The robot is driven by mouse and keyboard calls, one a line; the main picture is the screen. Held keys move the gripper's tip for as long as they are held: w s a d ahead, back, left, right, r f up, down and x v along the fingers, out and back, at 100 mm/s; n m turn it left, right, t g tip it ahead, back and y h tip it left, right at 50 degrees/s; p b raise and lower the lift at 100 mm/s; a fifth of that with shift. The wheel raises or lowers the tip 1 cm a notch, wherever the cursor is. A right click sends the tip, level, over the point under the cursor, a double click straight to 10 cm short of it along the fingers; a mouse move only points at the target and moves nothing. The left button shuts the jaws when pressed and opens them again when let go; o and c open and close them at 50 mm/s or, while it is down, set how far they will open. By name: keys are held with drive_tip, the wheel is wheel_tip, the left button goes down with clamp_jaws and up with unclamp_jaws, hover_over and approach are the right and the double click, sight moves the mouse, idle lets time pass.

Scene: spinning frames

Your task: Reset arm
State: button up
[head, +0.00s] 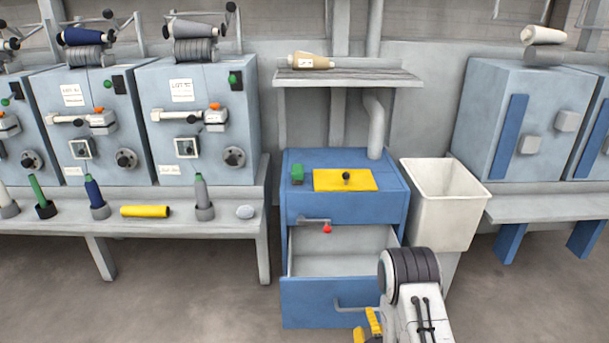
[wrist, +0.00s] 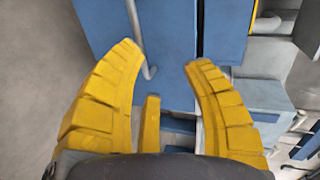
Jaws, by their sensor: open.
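My gripper (wrist: 164,55) is open and empty, its yellow fingers spread wide in the wrist view. In the head view the gripper (head: 367,325) is low at the bottom edge, partly cut off and partly behind my own arm. It is by the front of an open lower drawer (head: 310,302) in a blue cabinet (head: 295,205). The drawer's grey bar handle (head: 350,308) is just left of the fingers. A grey bar (wrist: 146,50) shows between the fingertips in the wrist view; I cannot tell how far it is from them.
The drawer's visible inside is empty. A white bin (head: 445,205) stands right of the cabinet. A bench (head: 130,225) with bobbins is at left. Floor (head: 190,305) is clear at front left.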

wheel_tip(320, 180, up, 32)
drive_tip(key=s+f+n+g+p, duration=0.1)
drive_tip(key=s+n+g+p, duration=0.4)
drive_tip(key=p, duration=1.2)
drive_tip(key=s+r+n+g+p, duration=0.6)
drive_tip(key=s+r+n+p, duration=0.5)
drive_tip(key=s+r+p, duration=0.5)
drive_tip(key=s+r, duration=0.6)
drive_tip(key=r, duration=0.4)
drive_tip(key=shift+s+r+n, duration=0.3)
drive_tip(key=shift+s+r, duration=0.1)
drive_tip(key=shift+w, duration=0.15)
